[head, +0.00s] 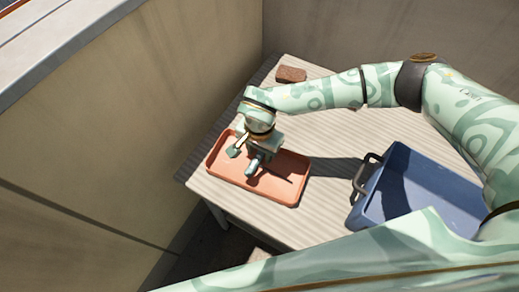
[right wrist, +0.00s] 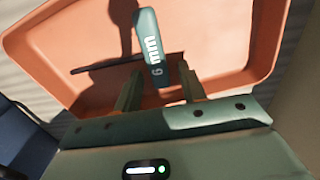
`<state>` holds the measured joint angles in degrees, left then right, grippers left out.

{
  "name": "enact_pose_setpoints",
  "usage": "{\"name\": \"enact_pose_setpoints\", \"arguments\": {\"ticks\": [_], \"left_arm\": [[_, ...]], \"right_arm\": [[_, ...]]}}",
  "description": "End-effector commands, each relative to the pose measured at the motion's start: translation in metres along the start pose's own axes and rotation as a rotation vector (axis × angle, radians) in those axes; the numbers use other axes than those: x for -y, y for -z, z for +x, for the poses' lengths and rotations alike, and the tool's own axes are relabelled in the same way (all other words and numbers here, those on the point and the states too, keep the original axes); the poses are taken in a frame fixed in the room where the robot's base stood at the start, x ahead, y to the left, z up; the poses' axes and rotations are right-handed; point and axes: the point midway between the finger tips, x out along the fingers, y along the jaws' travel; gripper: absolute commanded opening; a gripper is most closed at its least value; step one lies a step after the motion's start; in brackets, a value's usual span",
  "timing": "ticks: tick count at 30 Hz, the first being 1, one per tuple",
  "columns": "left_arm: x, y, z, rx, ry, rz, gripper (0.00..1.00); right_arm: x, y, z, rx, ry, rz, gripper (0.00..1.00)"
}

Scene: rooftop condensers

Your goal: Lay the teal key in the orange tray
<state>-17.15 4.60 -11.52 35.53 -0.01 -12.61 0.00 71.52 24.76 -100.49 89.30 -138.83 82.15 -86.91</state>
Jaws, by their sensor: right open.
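The orange tray (head: 216,168) lies on a slatted table, and it fills much of the right wrist view (right wrist: 60,45). The teal key (head: 255,164) has a handle marked "6 mm" in the right wrist view (right wrist: 151,40), with a thin dark rod crossing nearby. My right gripper (head: 243,155) is over the tray, pointing down. Its fingers (right wrist: 160,88) are open, on either side of the near end of the handle. The handle is over the tray's inside; I cannot tell whether it touches the floor of the tray. My left gripper is not in view.
A blue crate (head: 367,192) with a dark handle stands on the table right of the tray. A brown brick (head: 291,74) lies at the back. A beige wall (head: 130,110) runs along the left. The strip between tray and crate is clear.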

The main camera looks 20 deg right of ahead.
Motion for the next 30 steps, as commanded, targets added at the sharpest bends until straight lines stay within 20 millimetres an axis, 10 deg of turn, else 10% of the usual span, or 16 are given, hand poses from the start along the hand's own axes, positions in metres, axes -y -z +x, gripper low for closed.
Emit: {"name": "enact_pose_setpoints", "arguments": {"ticks": [18,30], "left_arm": [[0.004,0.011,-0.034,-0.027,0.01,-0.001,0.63],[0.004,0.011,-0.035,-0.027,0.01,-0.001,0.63]], "right_arm": [[0.0,0.001,-0.114,-0.003,0.002,0.001,0.41],[0.0,0.0,-0.123,0.0,0.0,0.0,0.41]]}}
